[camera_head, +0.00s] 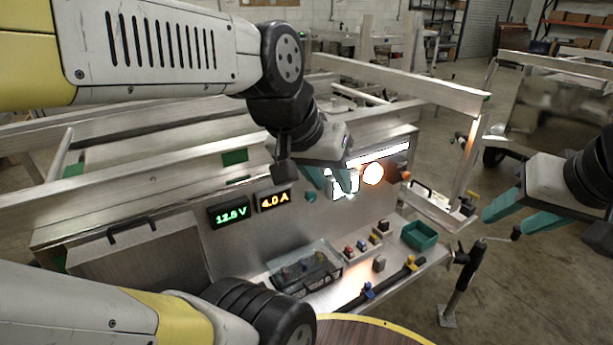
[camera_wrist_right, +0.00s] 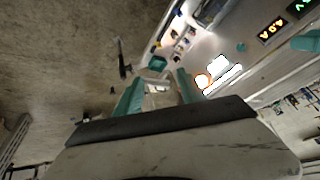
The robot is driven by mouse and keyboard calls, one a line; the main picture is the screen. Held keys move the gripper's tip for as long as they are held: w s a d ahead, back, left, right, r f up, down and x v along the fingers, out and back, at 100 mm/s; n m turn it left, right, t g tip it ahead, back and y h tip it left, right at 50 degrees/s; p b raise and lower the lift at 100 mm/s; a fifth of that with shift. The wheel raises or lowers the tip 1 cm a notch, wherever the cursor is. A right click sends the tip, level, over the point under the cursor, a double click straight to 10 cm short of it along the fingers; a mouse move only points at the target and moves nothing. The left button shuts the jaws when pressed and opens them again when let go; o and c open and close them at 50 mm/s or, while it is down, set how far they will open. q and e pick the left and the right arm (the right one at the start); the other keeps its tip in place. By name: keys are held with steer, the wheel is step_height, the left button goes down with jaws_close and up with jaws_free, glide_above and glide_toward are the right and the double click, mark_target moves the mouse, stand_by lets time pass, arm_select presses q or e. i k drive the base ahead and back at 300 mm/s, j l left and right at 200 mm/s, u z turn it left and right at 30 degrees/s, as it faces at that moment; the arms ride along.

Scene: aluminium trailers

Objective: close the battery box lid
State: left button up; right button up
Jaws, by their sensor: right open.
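The battery box (camera_head: 305,268) is a clear-walled case with dark contents on the bench shelf, at the lower middle of the head view. I cannot tell how its lid stands. My left gripper (camera_head: 338,182) is above and to the right of it, in front of the lit part of the back panel. Its teal fingers show partly, and I cannot tell how far apart they are. My right gripper (camera_head: 512,214) is open and empty, well to the right of the box, beyond the bench end. Its spread fingers also show in the right wrist view (camera_wrist_right: 157,92).
The back panel carries a green 12.5 V display (camera_head: 229,214) and an amber 4.0 A display (camera_head: 273,201). A teal bin (camera_head: 419,235) and several small coloured parts lie right of the box. A jack stand (camera_head: 462,285) stands by the bench end. Open floor lies to the right.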

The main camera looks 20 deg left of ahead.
mark_target(139, 258)
steer(key=u, duration=2.1)
steer(key=j+u, duration=0.2)
steer(key=u, duration=0.25)
